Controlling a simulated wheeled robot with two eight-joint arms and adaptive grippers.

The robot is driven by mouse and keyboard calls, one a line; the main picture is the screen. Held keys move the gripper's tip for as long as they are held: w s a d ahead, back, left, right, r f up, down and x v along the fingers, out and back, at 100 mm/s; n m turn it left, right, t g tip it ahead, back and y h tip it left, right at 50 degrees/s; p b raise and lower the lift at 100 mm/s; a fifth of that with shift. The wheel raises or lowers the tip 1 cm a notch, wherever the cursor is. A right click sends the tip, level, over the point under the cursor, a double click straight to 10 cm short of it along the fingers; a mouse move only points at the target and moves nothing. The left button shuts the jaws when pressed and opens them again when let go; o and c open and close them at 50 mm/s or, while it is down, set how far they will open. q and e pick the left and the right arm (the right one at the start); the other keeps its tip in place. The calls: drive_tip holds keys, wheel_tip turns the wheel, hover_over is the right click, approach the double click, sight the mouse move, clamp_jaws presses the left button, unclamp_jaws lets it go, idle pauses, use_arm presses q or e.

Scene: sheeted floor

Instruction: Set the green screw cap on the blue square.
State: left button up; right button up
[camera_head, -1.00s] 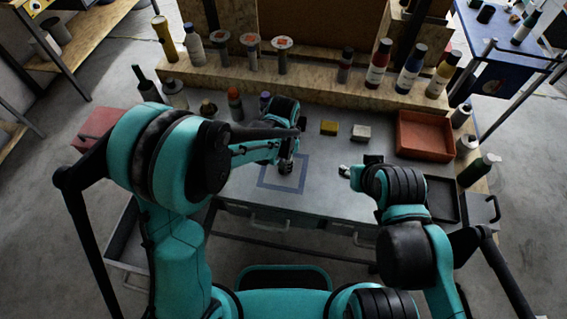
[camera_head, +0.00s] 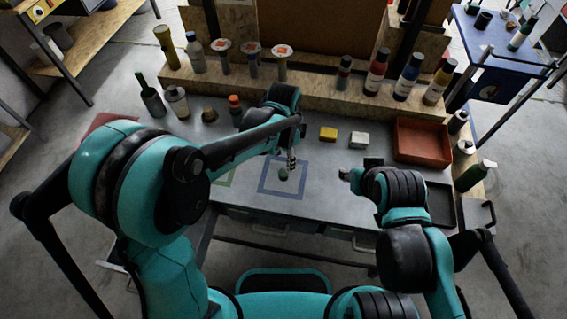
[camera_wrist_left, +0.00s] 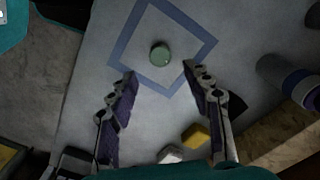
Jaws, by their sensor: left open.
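The green screw cap (camera_head: 283,174) rests inside the outline of the blue square (camera_head: 264,188) on the grey table. In the left wrist view the cap (camera_wrist_left: 160,54) lies within the blue outline (camera_wrist_left: 122,45), apart from its lines. My left gripper (camera_head: 292,158) is just above and behind the cap in the head view. In the left wrist view its two fingers (camera_wrist_left: 158,82) are spread wide with nothing between them, and the cap lies beyond the tips. My right gripper (camera_head: 346,174) is over the table to the right of the square; its fingers are too small to judge.
A yellow block (camera_head: 328,134) and a white block (camera_head: 359,140) lie behind the square. A red tray (camera_head: 423,141) is at the right. A green outline (camera_head: 222,179) is left of the blue one, partly behind my left arm. Bottles (camera_head: 376,73) line the back ledge.

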use_arm(q)
wheel_tip(320, 180, up, 5)
drive_tip(key=shift+a+f+p, duration=0.1)
drive_tip(key=shift+p, duration=0.3)
drive_tip(key=s+a+r+n+t, duration=0.3)
drive_tip(key=s+a+n, duration=0.2)
drive_tip(key=a, duration=0.4)
drive_tip(key=s+a+r+n+t, duration=0.4)
drive_tip(key=s+a+n, duration=0.2)
drive_tip(key=a, duration=0.2)
drive_tip(key=shift+s+a+r, duration=0.25)
drive_tip(key=shift+s+a, duration=0.05)
drive_tip(key=shift+a, duration=0.1)
